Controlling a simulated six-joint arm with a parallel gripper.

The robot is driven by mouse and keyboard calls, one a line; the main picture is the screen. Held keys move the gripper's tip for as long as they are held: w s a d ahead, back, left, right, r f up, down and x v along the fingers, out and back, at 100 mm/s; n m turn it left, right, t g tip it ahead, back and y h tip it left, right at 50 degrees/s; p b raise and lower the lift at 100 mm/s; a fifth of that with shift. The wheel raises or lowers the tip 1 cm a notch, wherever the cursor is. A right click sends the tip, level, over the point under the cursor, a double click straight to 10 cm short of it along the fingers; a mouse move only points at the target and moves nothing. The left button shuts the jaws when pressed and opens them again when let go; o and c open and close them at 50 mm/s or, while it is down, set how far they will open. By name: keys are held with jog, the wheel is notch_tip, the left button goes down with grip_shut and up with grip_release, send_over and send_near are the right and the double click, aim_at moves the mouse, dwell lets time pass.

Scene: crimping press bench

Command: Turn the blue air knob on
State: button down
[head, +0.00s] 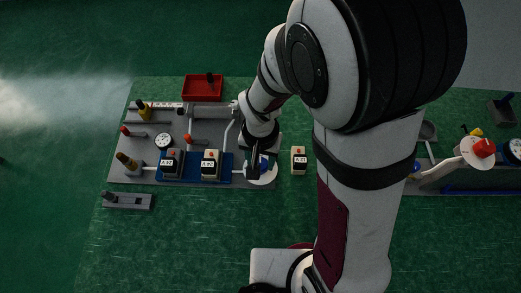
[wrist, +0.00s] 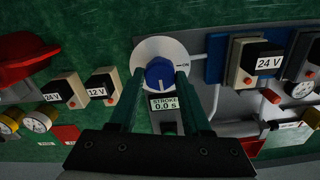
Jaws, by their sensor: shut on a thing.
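The blue air knob (wrist: 159,72) sits on a round white dial plate (wrist: 152,46) in the wrist view. My gripper (wrist: 160,76) has one green finger on each side of the knob and is shut on it. The fingers hide the knob's sides, and I cannot read its setting. In the head view my gripper (head: 257,166) is low over the white dial plate (head: 268,179) at the right end of the grey bench plate (head: 124,173). The knob is mostly hidden there by the gripper.
A small display (wrist: 165,103) reading "STROKE 0.0 s" is close beside the knob. Labelled switch blocks (head: 210,164) stand to the left, and another one (head: 299,160) to the right. A red tray (head: 203,88) lies behind.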

jog(key=n, duration=0.4)
jog(key=shift+n, duration=0.3)
jog(key=n, duration=0.9)
jog(key=shift+s+n, duration=0.1)
jog(key=shift+n, duration=1.7)
jog(key=shift+c, duration=1.8)
grip_release()
